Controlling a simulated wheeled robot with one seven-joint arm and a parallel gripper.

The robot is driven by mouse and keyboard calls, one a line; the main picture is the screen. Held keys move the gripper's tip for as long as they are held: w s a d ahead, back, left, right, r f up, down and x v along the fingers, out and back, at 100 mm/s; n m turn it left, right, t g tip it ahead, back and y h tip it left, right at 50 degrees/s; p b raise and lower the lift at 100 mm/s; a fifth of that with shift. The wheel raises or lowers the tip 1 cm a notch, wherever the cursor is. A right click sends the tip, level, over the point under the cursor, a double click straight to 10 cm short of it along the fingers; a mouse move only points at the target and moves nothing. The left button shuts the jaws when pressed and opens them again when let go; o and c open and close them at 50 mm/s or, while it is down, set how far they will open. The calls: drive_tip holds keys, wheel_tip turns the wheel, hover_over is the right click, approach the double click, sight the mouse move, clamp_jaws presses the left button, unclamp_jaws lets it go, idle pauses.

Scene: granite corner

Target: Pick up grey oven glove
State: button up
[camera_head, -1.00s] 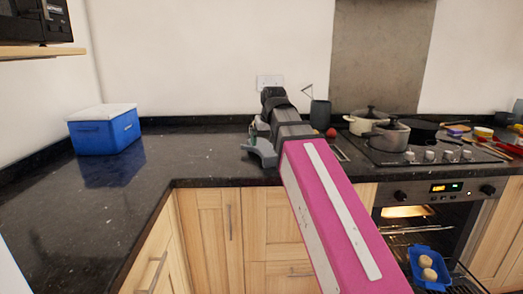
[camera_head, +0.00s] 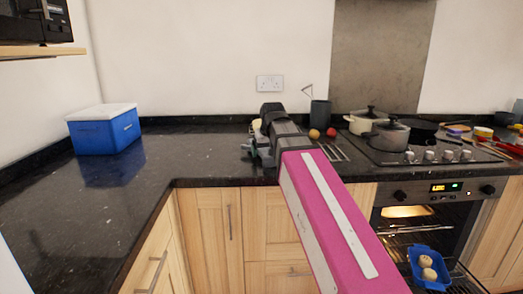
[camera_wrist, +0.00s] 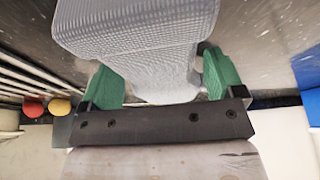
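The grey oven glove (camera_wrist: 140,35) fills the upper middle of the wrist view, a light grey textured cloth shape narrowing toward my palm. My gripper (camera_wrist: 162,78) has its two green fingers spread wide, one on each side of the narrow part of the glove. The left finger is against or very near the cloth; a dark gap shows by the right finger. In the head view my gripper (camera_head: 257,156) is low over the front of the dark counter. The glove cannot be made out there, hidden by my gripper.
A red and a yellow-orange fruit (camera_head: 314,134), a dark cup (camera_head: 320,114) and a wire rack (camera_head: 332,152) are right of my gripper. Pots (camera_head: 390,134) stand on the hob. A blue cool box (camera_head: 105,132) stands left; the counter between is clear. The oven (camera_head: 420,215) is open below.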

drive_tip(key=c, duration=0.9)
drive_tip(key=shift+o, duration=0.2)
drive_tip(key=shift+r, duration=0.1)
drive_tip(key=shift+r, duration=0.4)
wheel_tip(320, 180, up, 3)
drive_tip(key=shift+r, duration=0.1)
drive_tip(key=s+a+r, duration=0.7)
drive_tip(key=s+a, duration=0.1)
drive_tip(key=shift+a, duration=0.25)
